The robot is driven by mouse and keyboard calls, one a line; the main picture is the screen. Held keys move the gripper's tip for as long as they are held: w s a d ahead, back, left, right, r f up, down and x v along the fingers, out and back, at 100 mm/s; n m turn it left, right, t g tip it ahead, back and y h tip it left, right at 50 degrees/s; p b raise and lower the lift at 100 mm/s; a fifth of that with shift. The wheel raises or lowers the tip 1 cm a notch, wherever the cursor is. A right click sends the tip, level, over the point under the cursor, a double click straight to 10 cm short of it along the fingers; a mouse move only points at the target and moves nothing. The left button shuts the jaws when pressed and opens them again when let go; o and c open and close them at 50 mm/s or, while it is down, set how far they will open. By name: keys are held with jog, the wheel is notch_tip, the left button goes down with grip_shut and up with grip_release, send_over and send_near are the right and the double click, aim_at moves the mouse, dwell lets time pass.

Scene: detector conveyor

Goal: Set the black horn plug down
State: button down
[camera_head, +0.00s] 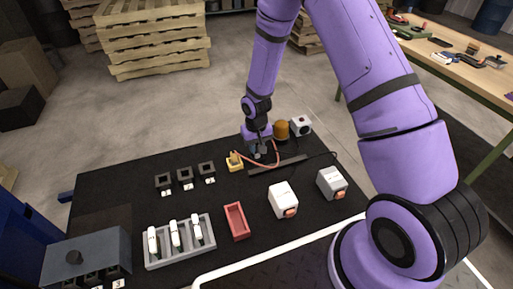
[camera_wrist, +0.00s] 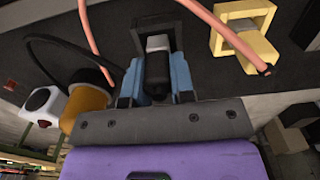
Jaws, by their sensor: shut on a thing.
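My gripper (camera_head: 257,151) is low over the far edge of the black table (camera_head: 125,217). In the wrist view its two blue fingers (camera_wrist: 156,82) are shut on the black horn plug (camera_wrist: 157,68), a dark block with a paler grey band. A dark grey piece lies just beyond the plug at the top of the wrist view; I cannot tell whether the plug touches it or the table. In the head view the gripper mostly hides the plug.
Beside the gripper stand a yellow holder (camera_head: 235,162) with a pink cable, an amber cylinder (camera_head: 281,130) and a white box (camera_head: 301,126). A dark bar (camera_head: 280,165) lies in front.

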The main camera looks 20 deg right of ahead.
jog(key=shift+f, duration=0.45)
jog(key=shift+f, duration=0.1)
jog(key=c, duration=1)
grip_release()
